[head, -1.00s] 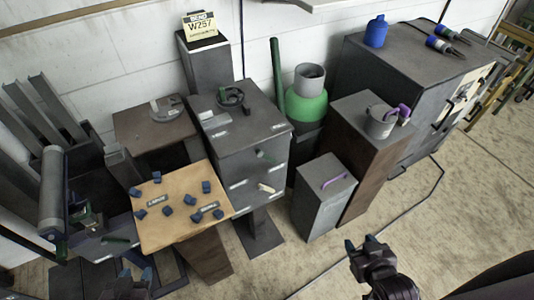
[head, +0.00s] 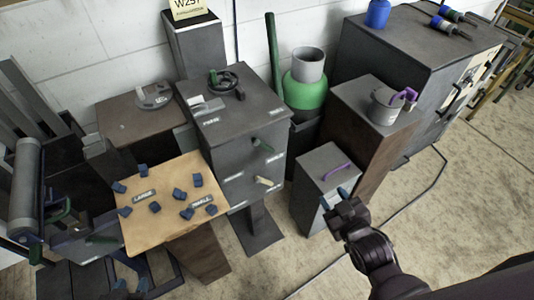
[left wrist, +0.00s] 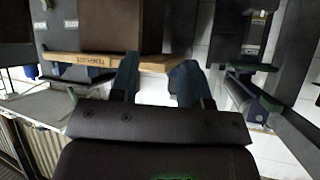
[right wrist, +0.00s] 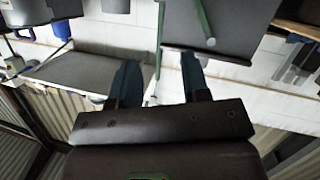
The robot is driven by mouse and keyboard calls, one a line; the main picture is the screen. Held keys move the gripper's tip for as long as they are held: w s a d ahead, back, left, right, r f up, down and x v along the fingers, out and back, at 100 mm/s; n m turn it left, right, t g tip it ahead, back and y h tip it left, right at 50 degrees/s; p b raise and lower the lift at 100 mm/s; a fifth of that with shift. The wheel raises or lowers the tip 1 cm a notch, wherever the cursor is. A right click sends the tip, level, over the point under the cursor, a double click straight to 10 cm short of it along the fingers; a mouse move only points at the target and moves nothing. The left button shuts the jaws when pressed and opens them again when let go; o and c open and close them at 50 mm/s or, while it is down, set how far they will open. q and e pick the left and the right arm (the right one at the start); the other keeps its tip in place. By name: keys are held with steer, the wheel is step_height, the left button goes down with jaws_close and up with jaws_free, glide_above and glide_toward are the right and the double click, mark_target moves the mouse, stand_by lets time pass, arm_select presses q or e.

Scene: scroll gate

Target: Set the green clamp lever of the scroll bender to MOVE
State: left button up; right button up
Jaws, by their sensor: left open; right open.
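The grey cabinet of the scroll bender (head: 222,150) stands mid-left, with a dark round former (head: 224,82) on top. A short green lever (head: 262,145) sticks out of its front side face, between small white labels too small to read. A cream lever (head: 264,182) sits below it. My right gripper (head: 341,199) is open and empty, right of the cabinet and in front of a small grey box; its fingers also show in the right wrist view (right wrist: 160,80).
A wooden board (head: 165,225) with several blue blocks stands left of the cabinet. The small grey box (head: 318,185) has a purple handle. A green gas cylinder (head: 305,95) stands behind. A machine with a dark green handle (head: 100,239) is at left. Open floor lies at right.

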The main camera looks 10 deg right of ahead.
mark_target(267, 149)
steer(key=w+a+f+n+y+b, duration=0.1)
steer(key=w+a+n+b, duration=0.1)
steer(key=w, duration=0.4)
steer(key=w+a+f+n+t+y+b, duration=0.1)
steer(key=w+a+n+y+b, duration=0.1)
steer(key=w+a+b, duration=0.2)
steer(key=w+a+f+n+t+y+b, duration=0.1)
steer(key=w+a+f+n+b, duration=0.1)
steer(key=w+a, duration=0.4)
steer(key=shift+w+b, duration=0.8)
steer(key=shift+w, duration=0.85)
steer(key=shift+w+a+r, duration=0.1)
steer(key=shift+w+a, duration=0.15)
steer(key=shift+w, duration=0.45)
arm_select(q)
step_height(267, 149, down, 9)
steer(key=g, duration=0.1)
steer(key=shift+s+d+f+m, duration=0.2)
steer(key=shift+s+d+m, duration=0.05)
steer(key=shift+d+m, duration=0.05)
arm_select(e)
steer(key=shift+w+a+r, duration=0.1)
steer(key=shift+w, duration=0.15)
arm_select(q)
steer(key=shift+s+f, duration=0.1)
steer(key=shift+f, duration=0.05)
arm_select(e)
jaws_close()
